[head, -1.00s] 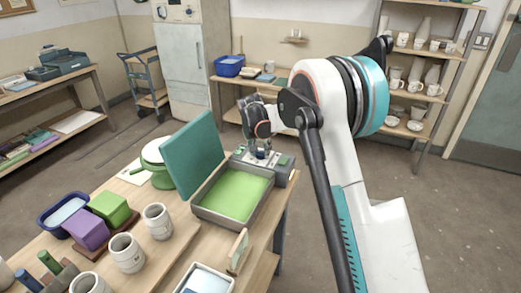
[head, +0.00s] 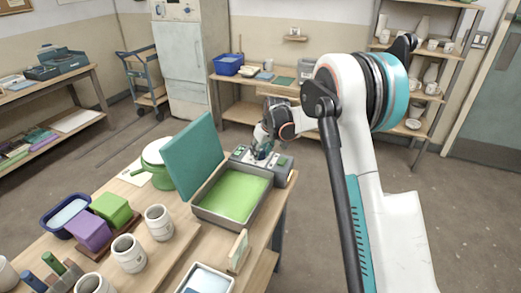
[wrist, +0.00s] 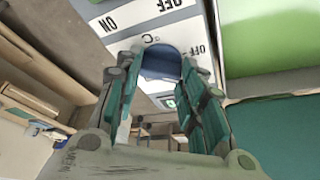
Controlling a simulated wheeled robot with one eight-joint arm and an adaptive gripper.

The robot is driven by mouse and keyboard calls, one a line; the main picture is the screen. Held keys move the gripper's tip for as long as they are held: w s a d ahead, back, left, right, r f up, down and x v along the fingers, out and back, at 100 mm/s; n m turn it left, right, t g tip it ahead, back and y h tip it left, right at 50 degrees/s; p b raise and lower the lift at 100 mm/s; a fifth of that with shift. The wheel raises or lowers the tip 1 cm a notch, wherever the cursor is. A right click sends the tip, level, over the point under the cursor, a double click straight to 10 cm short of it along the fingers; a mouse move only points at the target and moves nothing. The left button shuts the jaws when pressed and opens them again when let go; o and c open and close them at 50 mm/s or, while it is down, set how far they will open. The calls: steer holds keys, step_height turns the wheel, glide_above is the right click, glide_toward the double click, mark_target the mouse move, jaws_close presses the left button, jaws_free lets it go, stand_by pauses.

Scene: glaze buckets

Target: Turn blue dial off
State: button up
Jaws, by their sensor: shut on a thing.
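The blue dial (wrist: 160,62) shows in the wrist view between my fingertips, at the end of a white panel (wrist: 140,28) printed with OFF, ON and °C. My gripper (wrist: 157,72) is shut on the dial, with one finger on each side. The fingers hide part of it, and I cannot read its exact setting. In the head view my gripper (head: 261,152) reaches down to the grey control box (head: 282,174) behind the tray of green glaze; the blue dial is mostly hidden there.
The grey tray (head: 237,222) of green glaze adjoins the control box, with an upright teal lid (head: 193,157) on its left. A green pot (head: 158,175), several mugs and coloured blocks stand further left on the table. Open floor lies to the right.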

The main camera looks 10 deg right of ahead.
steer(key=shift+o, duration=0.2)
steer(key=n+y, duration=0.1)
steer(key=n, duration=0.2)
steer(key=n+g+y+p, duration=0.1)
steer(key=n, duration=0.3)
steer(key=shift+w+d, duration=0.15)
steer(key=shift+d, duration=0.05)
steer(key=shift+g, duration=0.3)
steer(key=shift+c, duration=0.2)
steer(key=o, duration=1.1)
steer(key=shift+r, duration=0.1)
steer(key=v, duration=1.1)
steer(key=shift+d+r, duration=0.25)
steer(key=shift+r, duration=0.1)
